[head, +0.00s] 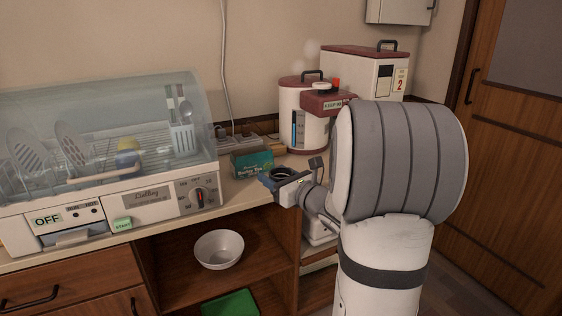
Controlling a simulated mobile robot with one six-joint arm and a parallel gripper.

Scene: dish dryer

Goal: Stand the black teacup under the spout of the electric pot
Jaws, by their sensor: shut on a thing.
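The black teacup (283,172) is a small dark round shape at the front edge of the counter, mostly hidden by my gripper. My gripper (280,181) is shut on it, over the counter's right part. I cannot tell whether the cup touches the counter. The electric pot (290,104) is white with a dark red lid and a black handle, and stands behind the cup. Its dark red head (322,103), with a red button and a "KEEP W…" label, juts forward to the right. The spout itself and the spot below it are hidden or too small to make out.
A green tea box (252,163) stands just left of my gripper. The dish dryer (110,195) fills the left of the counter. A larger white box marked 2 (362,66) stands behind the pot. A white bowl (219,248) sits on the shelf below.

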